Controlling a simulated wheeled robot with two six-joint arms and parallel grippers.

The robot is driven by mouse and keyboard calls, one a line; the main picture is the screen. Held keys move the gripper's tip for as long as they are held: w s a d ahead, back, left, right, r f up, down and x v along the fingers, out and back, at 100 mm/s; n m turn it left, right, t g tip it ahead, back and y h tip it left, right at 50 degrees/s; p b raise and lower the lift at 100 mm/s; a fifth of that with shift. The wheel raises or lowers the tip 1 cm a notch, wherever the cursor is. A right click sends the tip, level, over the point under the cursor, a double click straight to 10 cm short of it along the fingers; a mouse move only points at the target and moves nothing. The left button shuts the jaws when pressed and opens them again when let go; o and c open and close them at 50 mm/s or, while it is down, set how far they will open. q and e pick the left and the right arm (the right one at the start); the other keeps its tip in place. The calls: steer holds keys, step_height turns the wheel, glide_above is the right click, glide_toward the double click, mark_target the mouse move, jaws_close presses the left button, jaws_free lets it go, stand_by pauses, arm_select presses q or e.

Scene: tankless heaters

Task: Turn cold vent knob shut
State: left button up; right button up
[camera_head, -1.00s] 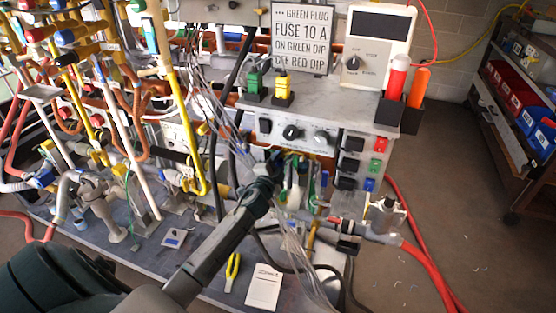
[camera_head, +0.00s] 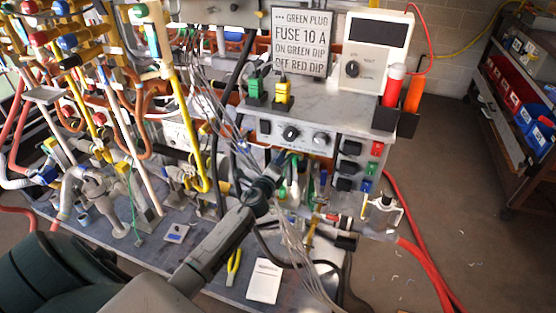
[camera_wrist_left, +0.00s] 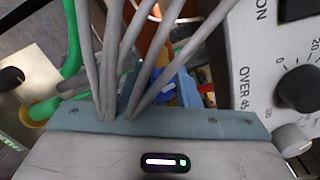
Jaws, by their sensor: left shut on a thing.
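My left gripper (camera_head: 275,170) reaches in from the lower left to the front of the grey bench unit, just below its knob panel. Its fingertips are mostly hidden among green, white and blue parts and thin grey cables. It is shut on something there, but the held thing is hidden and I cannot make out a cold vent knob. In the left wrist view the gripper's grey body fills the bottom, with grey cables (camera_wrist_left: 115,60) crossing in front. A blue part (camera_wrist_left: 188,92) shows just beyond it. My right gripper is not in view.
Black panel knob (camera_head: 291,132) and grey knob (camera_head: 321,138) sit above the gripper; a black dial (camera_wrist_left: 300,88) is close at right in the wrist view. Pipes and valves (camera_head: 95,190) crowd the left. Yellow-handled tool (camera_head: 233,263) and white card (camera_head: 264,281) lie in front.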

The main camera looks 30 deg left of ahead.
arm_select(q)
steer(key=shift+f+m, duration=0.1)
steer(key=shift+m, duration=0.6)
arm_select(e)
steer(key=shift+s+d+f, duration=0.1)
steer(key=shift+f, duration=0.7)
arm_select(q)
steer(key=o, duration=1)
steer(key=shift+c, duration=0.2)
steer(key=shift+s, duration=0.1)
steer(key=v, duration=1)
steer(key=shift+s+d, duration=0.25)
steer(key=shift+s, duration=0.05)
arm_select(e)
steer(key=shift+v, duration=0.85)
